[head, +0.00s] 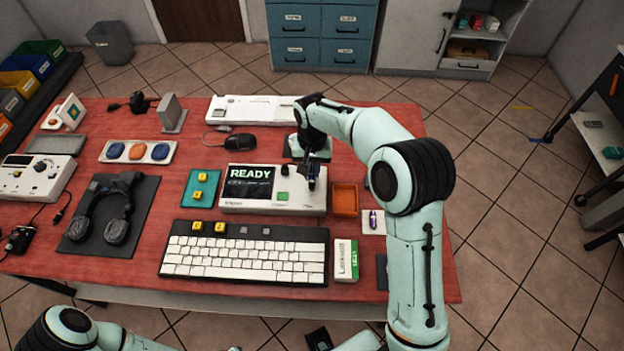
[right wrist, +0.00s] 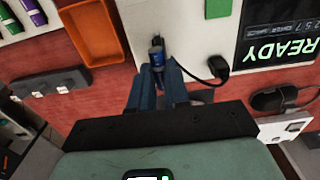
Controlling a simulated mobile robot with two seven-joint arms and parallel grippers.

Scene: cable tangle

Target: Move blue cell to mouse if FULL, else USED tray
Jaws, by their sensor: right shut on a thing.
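The right gripper (head: 311,180) also shows in the head view above the tester's right part; whether the cell touches the tester I cannot tell. The tester (head: 300,201) has a dark screen (head: 250,183) reading READY, with smaller text I cannot read, and a green button (head: 282,197). The black mouse (head: 240,142) lies behind the tester. An orange tray (head: 345,199) stands right of the tester; I see no readable USED label. My left gripper is out of view.
A keyboard (head: 245,259) lies in front of the tester. A teal tray (head: 201,187) with yellow keycaps is at its left.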

